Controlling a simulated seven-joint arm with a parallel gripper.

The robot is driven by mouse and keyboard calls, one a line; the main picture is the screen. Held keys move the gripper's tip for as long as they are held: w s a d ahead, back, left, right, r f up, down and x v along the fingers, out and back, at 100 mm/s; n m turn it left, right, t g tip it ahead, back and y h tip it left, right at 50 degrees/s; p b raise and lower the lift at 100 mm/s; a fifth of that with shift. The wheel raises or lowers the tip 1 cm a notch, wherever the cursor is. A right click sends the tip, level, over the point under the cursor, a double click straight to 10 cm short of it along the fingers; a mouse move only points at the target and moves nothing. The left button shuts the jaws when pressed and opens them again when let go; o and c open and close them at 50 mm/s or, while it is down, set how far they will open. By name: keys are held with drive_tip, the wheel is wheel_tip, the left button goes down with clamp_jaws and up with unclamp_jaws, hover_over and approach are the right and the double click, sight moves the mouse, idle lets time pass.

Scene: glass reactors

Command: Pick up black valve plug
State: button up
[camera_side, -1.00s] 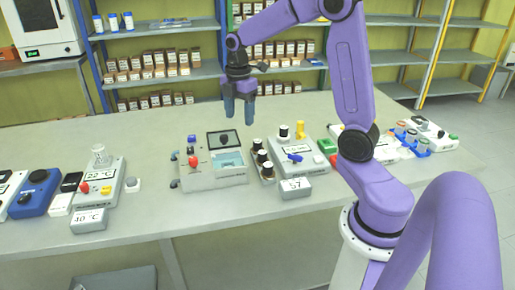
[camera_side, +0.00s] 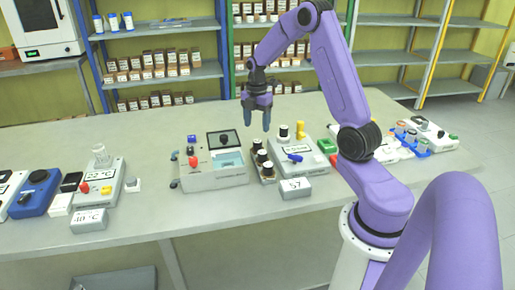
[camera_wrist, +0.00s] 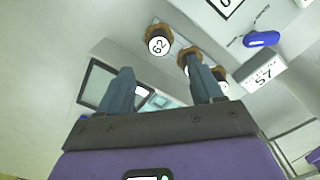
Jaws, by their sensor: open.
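My gripper (camera_side: 257,122) is open and empty, with its fingers pointing down above the bench. In the wrist view its two fingers (camera_wrist: 160,72) are spread apart. Several small black pieces stand below it in a row of brown holders: a back one (camera_side: 257,144), a middle one (camera_side: 262,156) and a front one (camera_side: 268,169). In the wrist view, one round black piece marked 62 (camera_wrist: 158,44) lies ahead of the fingertips. A second black piece (camera_wrist: 190,58) is partly hidden by the right finger. I cannot tell which black piece is the valve plug.
A block marked 57 (camera_side: 296,188) sits in front.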

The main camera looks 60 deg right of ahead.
sight(257, 141)
drive_tip(key=f, duration=0.8)
drive_tip(key=shift+d+f, duration=0.25)
drive_tip(key=shift+f, duration=0.15)
drive_tip(key=c, duration=1.1)
